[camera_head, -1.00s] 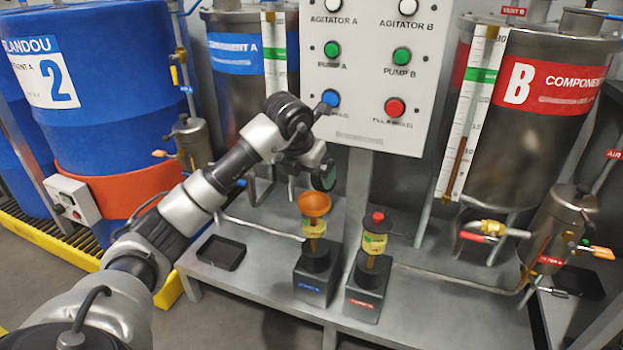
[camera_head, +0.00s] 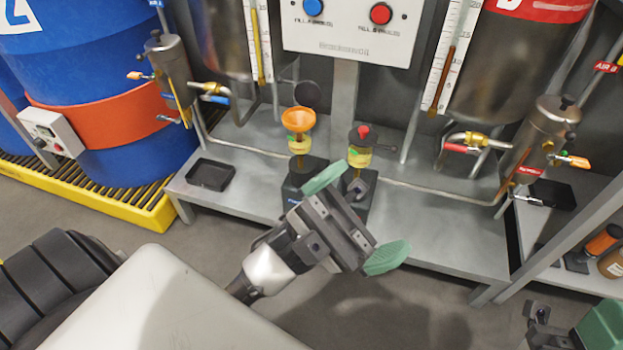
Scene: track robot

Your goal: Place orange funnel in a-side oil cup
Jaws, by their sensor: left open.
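The orange funnel (camera_head: 298,119) sits upright in the top of the left, a-side oil cup (camera_head: 300,146), on a dark block (camera_head: 292,190). The right oil cup (camera_head: 359,156) has a red knob on top. My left gripper (camera_head: 355,218) is open and empty, with green finger pads spread wide. In the picture it is in front of and below the cups and hides parts of both blocks. It is apart from the funnel. My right gripper (camera_head: 572,328) is cut off at the bottom right corner, and its jaw opening is not clear.
The cups stand on a grey metal bench (camera_head: 440,235) below a control panel (camera_head: 350,25). A black tray (camera_head: 211,174) lies at the bench's left. A blue drum (camera_head: 120,110) stands at the left. Pipes and valves flank the cups. The floor in front is clear.

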